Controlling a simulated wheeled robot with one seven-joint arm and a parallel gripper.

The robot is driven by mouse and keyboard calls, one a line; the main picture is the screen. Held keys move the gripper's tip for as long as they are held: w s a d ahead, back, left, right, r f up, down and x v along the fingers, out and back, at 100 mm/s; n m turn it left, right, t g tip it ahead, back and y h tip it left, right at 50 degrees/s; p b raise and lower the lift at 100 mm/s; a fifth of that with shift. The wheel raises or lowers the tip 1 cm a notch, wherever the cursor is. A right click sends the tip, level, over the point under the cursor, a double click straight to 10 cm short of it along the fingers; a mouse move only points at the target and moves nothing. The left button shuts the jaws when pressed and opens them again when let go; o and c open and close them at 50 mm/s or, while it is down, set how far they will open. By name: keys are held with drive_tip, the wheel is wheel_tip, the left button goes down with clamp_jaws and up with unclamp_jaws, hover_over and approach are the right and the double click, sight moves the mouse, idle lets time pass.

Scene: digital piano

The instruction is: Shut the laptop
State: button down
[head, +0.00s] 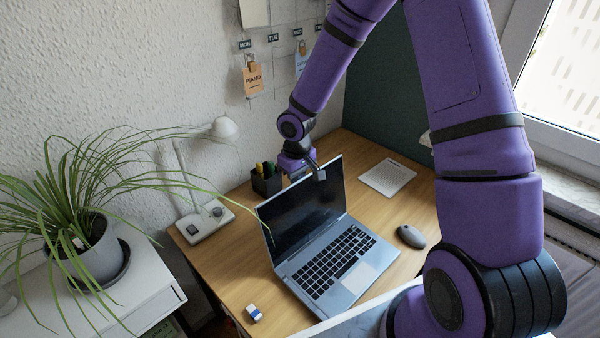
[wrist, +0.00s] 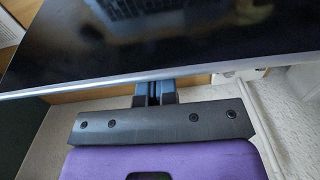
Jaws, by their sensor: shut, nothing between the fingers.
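The silver laptop (head: 366,278) stands open on the wooden desk, its dark screen (head: 300,212) raised and its keyboard bare. My gripper (head: 320,174) is at the top edge of the lid, towards its right end. In the wrist view my gripper (wrist: 155,88) has its fingers shut together with nothing between them, their tips right at the lid's pale edge (wrist: 100,88). The dark screen (wrist: 190,35) fills much of that view. The frames do not show clearly whether the fingertips touch the lid.
A mouse (head: 411,236) lies right of the laptop and a small eraser (head: 254,312) at its front left. A pen holder (head: 266,181) and lamp base (head: 206,220) stand behind and to the left. A notepad (head: 387,177) lies at the back. A potted plant (head: 92,250) stands left.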

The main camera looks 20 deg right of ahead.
drive_tip(key=shift+s+d+r, duration=0.15)
drive_tip(key=shift+s+d, duration=0.05)
drive_tip(key=shift+s, duration=0.3)
drive_tip(key=shift+s+d+r, duration=0.15)
drive_tip(key=shift+s, duration=0.35)
drive_tip(key=shift+s+d, duration=0.1)
drive_tip(key=shift+s, duration=0.05)
drive_tip(key=shift+s+d+r, duration=0.1)
drive_tip(key=shift+s+d, duration=0.2)
drive_tip(key=shift+s, duration=0.45)
drive_tip(key=shift+s+d+r, duration=0.1)
drive_tip(key=shift+s+d, duration=0.15)
drive_tip(key=shift+s, duration=0.5)
drive_tip(key=s, duration=0.1)
drive_tip(key=s+d, duration=0.1)
drive_tip(key=s, duration=0.1)
drive_tip(key=shift+s, duration=0.1)
